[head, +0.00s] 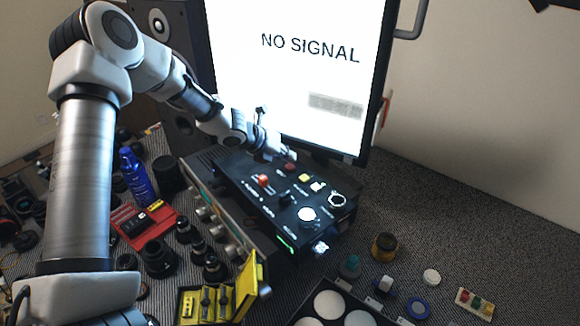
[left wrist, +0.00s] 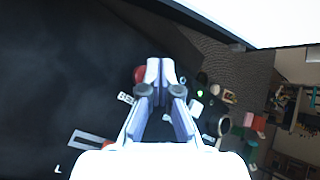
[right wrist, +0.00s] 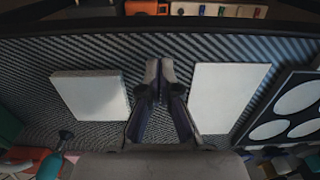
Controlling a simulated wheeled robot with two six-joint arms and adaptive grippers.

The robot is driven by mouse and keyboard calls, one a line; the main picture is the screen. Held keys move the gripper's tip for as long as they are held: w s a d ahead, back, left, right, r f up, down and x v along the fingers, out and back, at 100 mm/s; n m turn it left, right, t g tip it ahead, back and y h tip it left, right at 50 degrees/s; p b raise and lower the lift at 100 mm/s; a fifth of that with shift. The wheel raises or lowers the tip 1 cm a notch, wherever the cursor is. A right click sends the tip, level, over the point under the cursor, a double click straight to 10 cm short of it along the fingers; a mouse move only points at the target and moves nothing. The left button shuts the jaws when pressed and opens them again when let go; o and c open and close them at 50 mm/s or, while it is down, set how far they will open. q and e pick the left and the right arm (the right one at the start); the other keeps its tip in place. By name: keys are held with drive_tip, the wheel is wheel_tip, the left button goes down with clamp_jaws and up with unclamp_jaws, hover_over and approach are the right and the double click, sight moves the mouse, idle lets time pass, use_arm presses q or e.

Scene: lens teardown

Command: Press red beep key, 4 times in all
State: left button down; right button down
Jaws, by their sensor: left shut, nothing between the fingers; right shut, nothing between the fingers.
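A black control box (head: 262,200) with keys and knobs stands below the screen. A dark red key (head: 290,166) sits at its far edge, and a brighter red control (head: 264,180) sits further left; their labels are too small to read. My left gripper (head: 289,156) is shut and empty, its tips right over the dark red key. In the left wrist view a red round key (left wrist: 140,74) shows just left of the closed fingertips (left wrist: 160,66), partly hidden by them; whether they touch is unclear. My right gripper (right wrist: 159,68) is shut and empty, seen only in the right wrist view.
A large screen (head: 300,70) reading "NO SIGNAL" rises behind the box. A blue bottle (head: 135,175), a red tray (head: 128,228) and a yellow case (head: 250,280) stand left and front. Pale pads (right wrist: 90,95) lie beside my right gripper.

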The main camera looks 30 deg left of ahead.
sight(288, 167)
use_arm(q)
drive_tip(key=shift+f, duration=0.1)
idle(0.7)
drive_tip(key=shift+f+b, duration=0.35)
drive_tip(key=shift+b, duration=0.1)
use_arm(e)
drive_tip(key=shift+f, duration=0.45)
use_arm(q)
drive_tip(key=shift+f+b, duration=0.4)
drive_tip(key=shift+b, duration=0.05)
use_arm(e)
drive_tip(key=shift+f, duration=0.45)
use_arm(q)
drive_tip(key=shift+r+p, duration=0.8)
drive_tip(key=shift+r, duration=0.05)
use_arm(e)
drive_tip(key=shift+r, duration=0.8)
